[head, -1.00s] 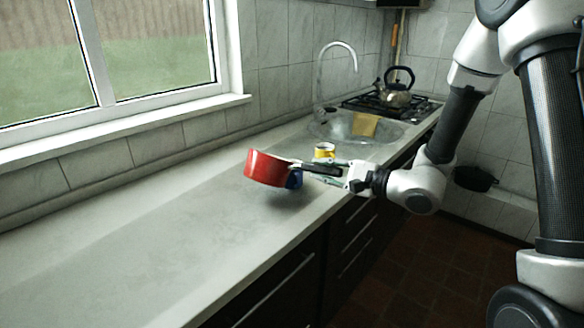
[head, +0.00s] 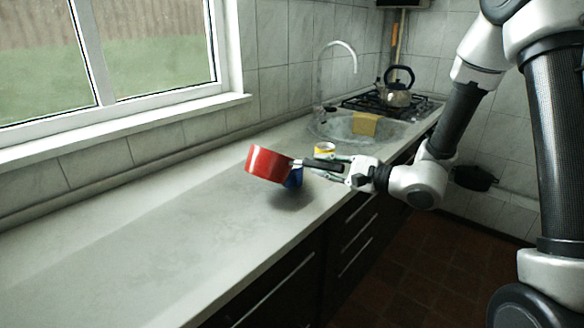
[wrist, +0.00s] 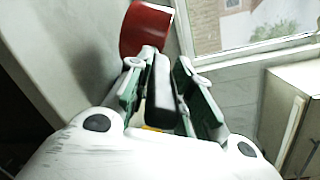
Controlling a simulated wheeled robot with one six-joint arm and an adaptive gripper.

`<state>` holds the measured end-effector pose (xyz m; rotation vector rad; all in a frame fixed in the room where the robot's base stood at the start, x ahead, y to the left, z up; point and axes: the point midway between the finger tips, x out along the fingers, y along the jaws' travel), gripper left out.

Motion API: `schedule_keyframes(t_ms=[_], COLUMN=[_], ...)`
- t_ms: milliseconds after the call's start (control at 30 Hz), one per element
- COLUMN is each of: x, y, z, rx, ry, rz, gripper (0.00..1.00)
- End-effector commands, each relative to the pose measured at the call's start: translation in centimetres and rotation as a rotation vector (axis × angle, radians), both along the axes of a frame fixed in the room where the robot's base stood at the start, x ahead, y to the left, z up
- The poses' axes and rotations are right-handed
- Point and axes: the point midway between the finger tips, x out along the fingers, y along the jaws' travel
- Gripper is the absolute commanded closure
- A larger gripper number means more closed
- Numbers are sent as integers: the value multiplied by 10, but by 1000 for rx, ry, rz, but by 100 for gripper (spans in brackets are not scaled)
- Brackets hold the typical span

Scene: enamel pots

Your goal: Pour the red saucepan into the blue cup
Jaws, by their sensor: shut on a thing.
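The red saucepan (head: 268,164) is held in the air above the counter, tilted slightly, with its handle pointing right. My gripper (head: 325,166) is shut on its black handle. In the wrist view my gripper (wrist: 160,95) has its green-padded fingers on both sides of the dark handle, and the red saucepan (wrist: 146,30) shows beyond them. The blue cup (head: 293,177) stands on the counter, just behind and below the saucepan and mostly hidden by it. I cannot see inside the saucepan or the cup.
A yellow and white cup (head: 324,149) stands on the counter behind my gripper. The sink (head: 345,128) with a yellow cloth (head: 365,123) and a kettle (head: 397,95) on the stove lie farther back. The counter (head: 150,235) at the front left is clear.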

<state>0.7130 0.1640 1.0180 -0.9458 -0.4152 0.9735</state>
Motion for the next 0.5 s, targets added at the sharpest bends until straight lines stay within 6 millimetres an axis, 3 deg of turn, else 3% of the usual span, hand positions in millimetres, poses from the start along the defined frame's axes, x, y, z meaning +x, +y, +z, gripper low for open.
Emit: schedule_keyframes(t_ms=[500], x=[3], y=[-2], z=[5], rx=[16], ry=[15], rz=[0], gripper=[100])
